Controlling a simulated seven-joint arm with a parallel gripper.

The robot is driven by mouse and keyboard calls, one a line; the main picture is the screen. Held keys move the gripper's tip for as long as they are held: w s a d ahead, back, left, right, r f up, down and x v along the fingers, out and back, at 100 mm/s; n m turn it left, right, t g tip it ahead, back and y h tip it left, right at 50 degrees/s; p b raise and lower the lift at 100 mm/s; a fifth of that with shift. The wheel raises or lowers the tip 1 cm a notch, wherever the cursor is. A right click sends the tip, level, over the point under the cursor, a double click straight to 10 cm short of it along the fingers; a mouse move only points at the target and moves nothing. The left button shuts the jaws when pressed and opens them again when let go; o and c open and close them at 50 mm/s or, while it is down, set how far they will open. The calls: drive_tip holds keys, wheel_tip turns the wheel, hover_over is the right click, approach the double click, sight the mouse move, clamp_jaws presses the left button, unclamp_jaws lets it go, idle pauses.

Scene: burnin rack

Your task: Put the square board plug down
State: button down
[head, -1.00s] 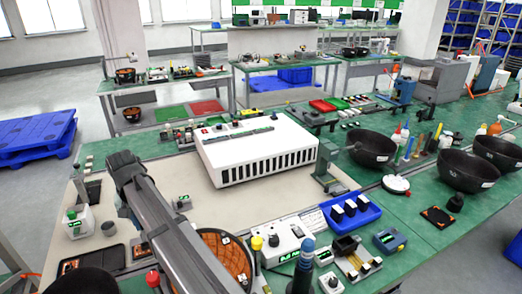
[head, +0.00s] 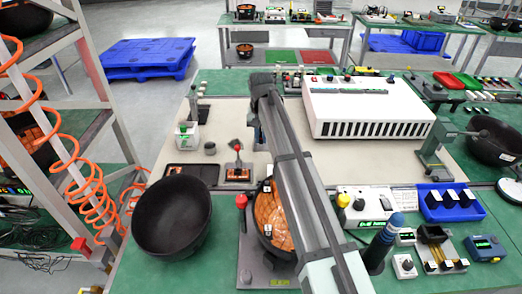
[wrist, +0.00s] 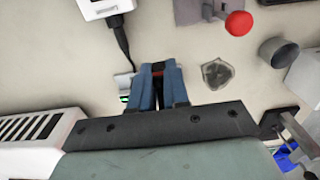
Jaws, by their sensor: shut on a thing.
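In the wrist view my gripper (wrist: 158,70) is shut on a small dark piece with some red (wrist: 158,70), held between its blue fingertips. I take it for the square board plug; the fingers hide most of it, so its shape cannot be told. Below is the pale mat (wrist: 190,125). A small device with a green light (wrist: 123,92) shows just left of the fingers, a black cable end above it. In the head view my gripper (head: 257,135) is mostly hidden behind my arm, left of the white vented box. Whether the plug touches the mat cannot be told.
The white vented box (head: 365,103) stands right of my arm and also shows in the wrist view (wrist: 35,140). A grey cup (wrist: 278,52) and red knob (wrist: 238,23) lie beyond my fingers. A black bowl (head: 172,218) stands front left.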

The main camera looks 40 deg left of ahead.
sight(261, 143)
drive_tip(key=shift+f, duration=2.9)
drive_tip(key=shift+f, duration=0.55)
drive_tip(key=c, duration=1.1)
unclamp_jaws()
drive_tip(key=shift+r, duration=0.1)
wheel_tip(261, 143, up, 13)
drive_tip(key=shift+f, duration=0.1)
